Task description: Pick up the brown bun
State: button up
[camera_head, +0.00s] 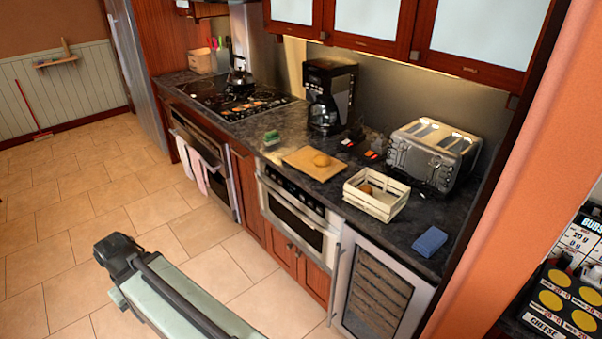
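A round golden-brown bun (321,160) rests on a wooden cutting board (300,160) on the dark counter. A second small brown rounded thing (367,190) lies inside a pale slatted wooden crate (388,208) to its right; the crate's walls partly hide it, and I cannot tell whether it is a bun. Part of my arm shows at the lower left, over the floor and well away from the counter. I cannot make out my gripper's fingers in this view.
A silver toaster (433,155) stands behind the crate, and a black coffee maker (328,97) behind the board. A blue block (430,241) lies near the counter's front edge. A built-in microwave (297,222) sits below the board. The tiled floor (190,235) before the counter is clear.

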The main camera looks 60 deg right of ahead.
aim_at(321, 160)
jog(key=z, duration=1.05)
jog(key=i, duration=1.15)
jog(key=u, duration=1.05)
